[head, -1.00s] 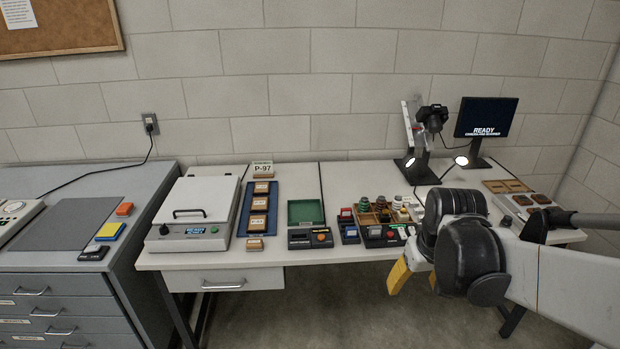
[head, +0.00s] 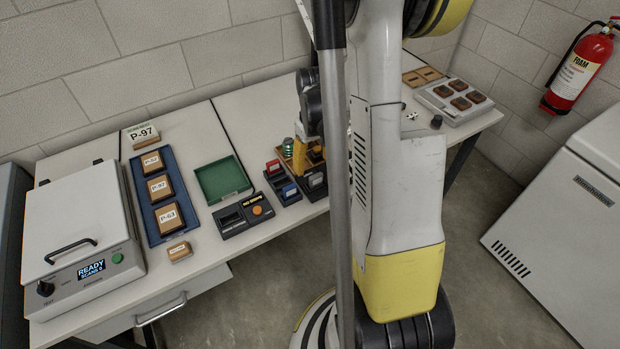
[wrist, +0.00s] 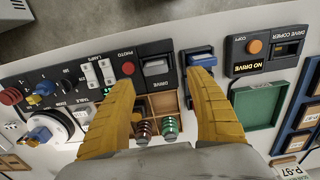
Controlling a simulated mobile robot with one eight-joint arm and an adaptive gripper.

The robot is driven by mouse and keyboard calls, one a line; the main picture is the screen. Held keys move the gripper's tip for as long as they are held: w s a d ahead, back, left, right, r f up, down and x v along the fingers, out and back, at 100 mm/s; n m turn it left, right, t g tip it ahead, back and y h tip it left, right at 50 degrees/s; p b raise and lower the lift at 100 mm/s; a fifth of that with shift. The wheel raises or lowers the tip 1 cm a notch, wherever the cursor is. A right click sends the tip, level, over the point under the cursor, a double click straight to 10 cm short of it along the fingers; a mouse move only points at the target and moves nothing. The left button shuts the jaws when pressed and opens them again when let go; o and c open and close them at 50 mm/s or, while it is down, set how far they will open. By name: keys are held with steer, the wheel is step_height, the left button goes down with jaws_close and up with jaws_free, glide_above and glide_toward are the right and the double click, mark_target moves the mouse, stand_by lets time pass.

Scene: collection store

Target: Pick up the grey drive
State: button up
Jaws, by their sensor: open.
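A grey block that looks like the grey drive (wrist: 156,67) sits in the dark panel marked PHOTO (wrist: 150,50) in the wrist view. My gripper (wrist: 162,78) is open and empty. Its two yellow fingers are spread apart, with the grey block between and just beyond their tips in the picture. I cannot tell the height of the tips above it. In the head view my gripper (head: 303,155) is over the bench, and my arm covers much of that area. A grey-topped block (head: 315,178) shows there beside it.
A dark holder with a red block (head: 273,167) and a blue block (head: 289,190) stands just left of my gripper. A drive copier (head: 243,215) reading NO DRIVE and a green tray (head: 222,180) lie farther left. A wooden box with spools (wrist: 155,105) sits between my fingers.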

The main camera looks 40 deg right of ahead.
mark_target(316, 175)
steer(key=f+b, duration=0.1)
steer(key=f, duration=0.1)
steer(key=f+b, duration=0.1)
steer(key=f, duration=0.2)
steer(key=f+b, duration=0.1)
steer(key=f, duration=0.1)
steer(key=shift+s+d+f, duration=0.15)
steer(key=shift+d+f, duration=0.1)
steer(key=shift+d, duration=0.1)
steer(key=shift+r, duration=0.1)
steer(key=c, duration=1.3)
